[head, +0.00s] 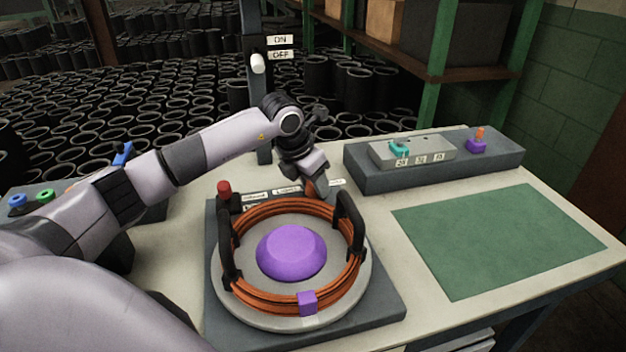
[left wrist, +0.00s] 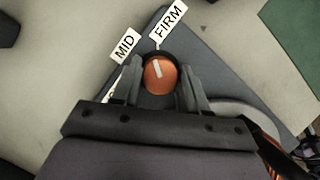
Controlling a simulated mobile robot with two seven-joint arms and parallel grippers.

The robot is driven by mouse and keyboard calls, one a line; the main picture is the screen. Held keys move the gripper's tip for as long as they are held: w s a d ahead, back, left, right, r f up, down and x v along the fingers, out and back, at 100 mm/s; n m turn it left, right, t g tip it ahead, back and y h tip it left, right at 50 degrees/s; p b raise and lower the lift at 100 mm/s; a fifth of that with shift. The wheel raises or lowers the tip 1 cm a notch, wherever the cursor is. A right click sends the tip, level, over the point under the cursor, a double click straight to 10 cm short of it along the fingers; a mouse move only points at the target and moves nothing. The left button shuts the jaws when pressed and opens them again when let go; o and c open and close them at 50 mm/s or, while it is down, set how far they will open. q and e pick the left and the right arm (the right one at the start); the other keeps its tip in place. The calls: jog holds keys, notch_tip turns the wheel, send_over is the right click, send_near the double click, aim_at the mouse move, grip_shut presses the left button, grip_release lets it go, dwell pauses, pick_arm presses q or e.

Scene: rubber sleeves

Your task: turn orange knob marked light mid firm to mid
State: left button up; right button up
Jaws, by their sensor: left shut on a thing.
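The orange knob (left wrist: 160,76) sits between the two fingers of my left gripper (left wrist: 160,82) in the left wrist view. The gripper is shut on it. The knob's white mark points up and slightly left, in the gap between the MID label (left wrist: 125,46) and the FIRM label (left wrist: 167,21). A third label at the left is mostly hidden by the left finger. In the head view my left gripper (head: 316,184) reaches down at the back edge of the grey base plate (head: 386,306), and the knob is mostly hidden there. My right gripper is out of view.
In front of the knob stands a round turntable with an orange coil (head: 262,212), black uprights and a purple dome (head: 291,252). A red knob (head: 224,188) is at the left. A grey control box (head: 365,178) and green mat (head: 498,238) lie right.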

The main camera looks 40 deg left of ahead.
pick_arm(q)
jog(key=n+y, duration=0.1)
jog(key=n, duration=0.2)
jog(key=n+y, duration=0.1)
jog(key=n, duration=0.2)
jog(key=shift+d+n+y+b, duration=0.15)
jog(key=shift+n+y+b, duration=0.15)
jog(key=shift+b, duration=0.05)
dwell(0.4)
jog(key=o, duration=1)
jog(key=shift+o, duration=0.2)
jog(key=v, duration=0.7)
jog(key=shift+r, duration=0.2)
